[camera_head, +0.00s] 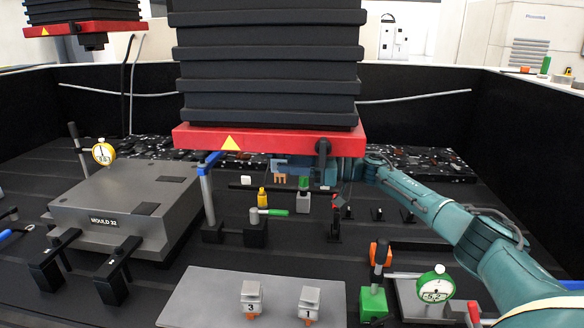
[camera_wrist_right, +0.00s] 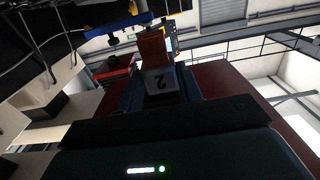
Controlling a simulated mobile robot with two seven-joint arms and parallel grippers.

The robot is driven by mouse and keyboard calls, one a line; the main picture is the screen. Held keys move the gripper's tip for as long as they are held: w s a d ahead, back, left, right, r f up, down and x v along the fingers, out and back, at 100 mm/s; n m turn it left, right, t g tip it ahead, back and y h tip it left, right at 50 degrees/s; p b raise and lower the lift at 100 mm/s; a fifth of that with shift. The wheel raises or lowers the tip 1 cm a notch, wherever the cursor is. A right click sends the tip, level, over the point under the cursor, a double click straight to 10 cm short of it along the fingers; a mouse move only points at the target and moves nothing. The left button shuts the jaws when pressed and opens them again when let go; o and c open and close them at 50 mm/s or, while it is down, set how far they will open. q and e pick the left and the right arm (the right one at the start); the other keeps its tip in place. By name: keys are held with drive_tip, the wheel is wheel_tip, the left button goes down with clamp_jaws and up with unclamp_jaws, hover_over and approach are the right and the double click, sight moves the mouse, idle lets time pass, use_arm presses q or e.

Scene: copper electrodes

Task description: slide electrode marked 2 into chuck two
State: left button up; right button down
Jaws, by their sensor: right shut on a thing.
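The electrode marked 2 shows in the right wrist view as a grey block (camera_wrist_right: 161,82) with an upside-down 2 and a copper part (camera_wrist_right: 152,48) beyond it. My right gripper (camera_wrist_right: 160,93) is shut on this block, with a dark finger on each side. In the head view my right gripper (camera_head: 296,166) is under the large machine head (camera_head: 268,141), partly hidden by it, and a small copper shape (camera_head: 280,179) shows just below the gripper. No chuck marked two can be made out; the underside of the large head is hidden. My left gripper is not in view.
Electrodes marked 3 (camera_head: 251,294) and 1 (camera_head: 309,297) stand on a grey plate (camera_head: 204,297) in front. A mould block (camera_head: 120,198), clamps and dial gauges (camera_head: 435,287) surround the work area. A second machine head (camera_head: 88,29) hangs at the far left.

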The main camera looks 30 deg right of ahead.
drive_tip(key=shift+w+d+r, duration=0.15)
drive_tip(key=shift+w+d, duration=0.05)
drive_tip(key=shift+w, duration=0.05)
drive_tip(key=c, duration=0.9)
unclamp_jaws()
drive_tip(key=shift+c, duration=0.2)
drive_tip(key=shift+o, duration=0.4)
drive_tip(key=shift+f, duration=0.25)
drive_tip(key=b+v, duration=0.3)
drive_tip(key=v, duration=1)
drive_tip(key=shift+r, duration=0.25)
drive_tip(key=shift+s, duration=0.1)
